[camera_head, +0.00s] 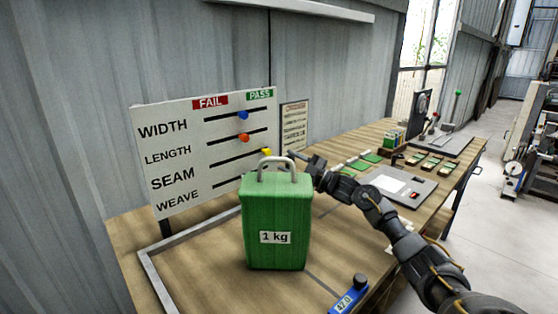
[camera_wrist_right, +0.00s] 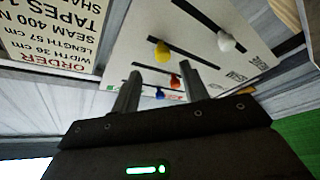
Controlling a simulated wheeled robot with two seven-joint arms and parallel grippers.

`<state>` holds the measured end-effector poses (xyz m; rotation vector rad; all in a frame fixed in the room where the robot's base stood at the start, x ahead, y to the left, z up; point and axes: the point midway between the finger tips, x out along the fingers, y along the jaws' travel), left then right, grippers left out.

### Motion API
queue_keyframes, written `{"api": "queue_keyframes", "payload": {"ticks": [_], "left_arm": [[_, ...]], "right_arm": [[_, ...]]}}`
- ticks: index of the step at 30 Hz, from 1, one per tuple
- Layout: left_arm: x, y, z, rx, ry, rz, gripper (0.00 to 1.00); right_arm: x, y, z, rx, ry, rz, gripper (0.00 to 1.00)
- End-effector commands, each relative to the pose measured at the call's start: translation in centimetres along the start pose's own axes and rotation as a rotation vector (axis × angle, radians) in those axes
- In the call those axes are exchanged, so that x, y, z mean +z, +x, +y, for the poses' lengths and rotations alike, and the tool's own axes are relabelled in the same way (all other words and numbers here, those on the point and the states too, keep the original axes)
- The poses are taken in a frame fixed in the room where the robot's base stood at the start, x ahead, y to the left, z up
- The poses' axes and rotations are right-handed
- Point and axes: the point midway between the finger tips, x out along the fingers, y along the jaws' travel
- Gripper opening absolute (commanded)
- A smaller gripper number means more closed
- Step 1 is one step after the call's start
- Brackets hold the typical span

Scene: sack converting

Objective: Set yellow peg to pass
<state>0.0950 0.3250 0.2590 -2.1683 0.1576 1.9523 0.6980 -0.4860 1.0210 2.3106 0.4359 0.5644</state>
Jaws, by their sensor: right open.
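The white board (camera_head: 150,118) has slots marked WIDTH, LENGTH, SEAM and WEAVE, with red FAIL (camera_head: 210,102) left and green PASS (camera_head: 259,94) right. The yellow peg (camera_head: 267,152) is near the PASS end of the SEAM slot. It also shows in the right wrist view (camera_wrist_right: 162,48), just beyond my fingertips. My right gripper (camera_wrist_right: 159,72) is open, its fingers pointing at the board with nothing visibly held. My left gripper is not in view.
A green 1 kg weight (camera_head: 276,215) stands before the board. An order sign (camera_head: 294,128) is beside it. The bench behind holds a grey scale (camera_head: 400,183).

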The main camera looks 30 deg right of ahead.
Motion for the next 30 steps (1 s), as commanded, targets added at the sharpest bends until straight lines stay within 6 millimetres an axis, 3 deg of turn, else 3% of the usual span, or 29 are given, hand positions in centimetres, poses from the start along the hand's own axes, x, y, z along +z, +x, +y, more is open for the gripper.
{"api": "queue_keyframes", "payload": {"ticks": [3, 9, 30], "left_arm": [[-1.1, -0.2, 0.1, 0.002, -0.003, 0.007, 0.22], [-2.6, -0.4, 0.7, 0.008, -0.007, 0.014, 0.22], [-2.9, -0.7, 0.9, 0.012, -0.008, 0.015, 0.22]], "right_arm": [[0.2, -2.4, -0.2, -0.002, -0.001, -0.002, 0.45], [0.1, -4.6, 0.0, 0.0, 0.0, 0.0, 0.45], [-0.1, -5.0, 0.2, 0.001, 0.001, 0.001, 0.45]]}}
